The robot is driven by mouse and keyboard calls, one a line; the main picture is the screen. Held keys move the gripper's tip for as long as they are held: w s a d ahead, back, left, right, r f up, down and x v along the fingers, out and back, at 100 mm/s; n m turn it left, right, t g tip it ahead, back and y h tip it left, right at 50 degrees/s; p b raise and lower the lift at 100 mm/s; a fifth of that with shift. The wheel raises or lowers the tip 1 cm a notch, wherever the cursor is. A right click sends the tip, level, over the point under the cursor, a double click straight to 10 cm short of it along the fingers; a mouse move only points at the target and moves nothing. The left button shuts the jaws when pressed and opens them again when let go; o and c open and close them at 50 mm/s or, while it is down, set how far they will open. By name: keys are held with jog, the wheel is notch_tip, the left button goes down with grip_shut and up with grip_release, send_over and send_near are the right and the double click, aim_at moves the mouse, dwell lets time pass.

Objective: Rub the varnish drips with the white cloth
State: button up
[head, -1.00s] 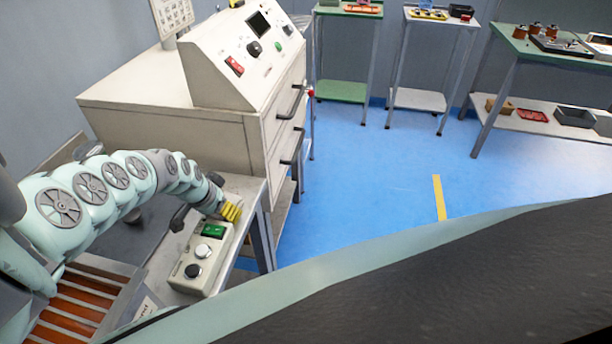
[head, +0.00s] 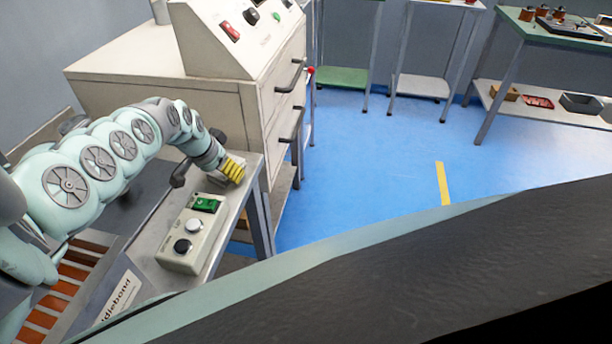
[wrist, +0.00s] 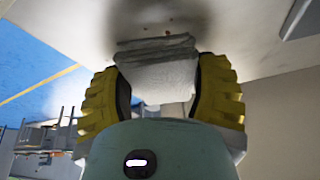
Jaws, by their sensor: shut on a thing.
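My gripper (head: 234,172) is low over the grey bench top beside the cabinet, its yellow fingers pointing down. In the wrist view my gripper (wrist: 160,85) is shut on the folded, greyish-white cloth (wrist: 157,68), which sits between the two ribbed yellow fingers. The cloth's far edge is at or very near the pale bench surface; I cannot tell whether it presses on it. A small reddish-brown varnish drip (wrist: 168,33) shows just beyond the cloth, with fainter specks around it. In the head view the cloth and drips are hidden behind my gripper.
A control box (head: 193,236) with a green switch and round knobs stands on the bench close to my gripper. The cream cabinet (head: 160,85) with handles rises behind it. The bench edge drops to blue floor (head: 360,165) on the right.

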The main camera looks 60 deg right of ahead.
jog(key=shift+w+d+f+b, duration=0.2)
jog(key=shift+d+b, duration=0.35)
jog(key=shift+b, duration=0.55)
jog(key=shift+w+d+f+b, duration=0.15)
jog(key=shift+d+b, duration=0.35)
jog(key=shift+b, duration=0.55)
jog(key=shift+d+r+b, duration=0.15)
jog(key=shift+b, duration=0.2)
